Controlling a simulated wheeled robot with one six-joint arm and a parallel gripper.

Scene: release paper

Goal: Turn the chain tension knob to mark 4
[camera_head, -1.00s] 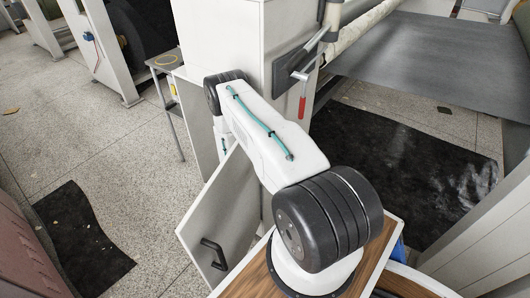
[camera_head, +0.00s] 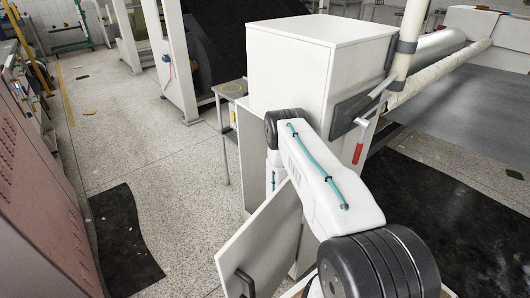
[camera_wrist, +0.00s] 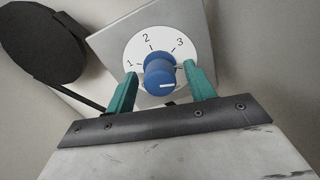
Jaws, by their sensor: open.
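The blue chain tension knob (camera_wrist: 158,76) sits on a round white dial (camera_wrist: 153,42) with marks 1, 2 and 3 showing in the wrist view. A short white line is on the knob's front face; I cannot tell which mark it points to. Mark 4 is not visible. My gripper (camera_wrist: 160,69) is open, with one teal finger on each side of the knob. I cannot tell whether either finger touches it. In the head view my arm reaches toward the open side of the white cabinet (camera_head: 310,70), and the knob and gripper are hidden.
The cabinet door (camera_head: 262,245) with a dark handle stands open beside my arm. A lever with a red grip (camera_head: 358,153) hangs on the cabinet's right side. A black round part (camera_wrist: 40,42) is left of the dial plate (camera_wrist: 193,20). Floor at left is mostly clear.

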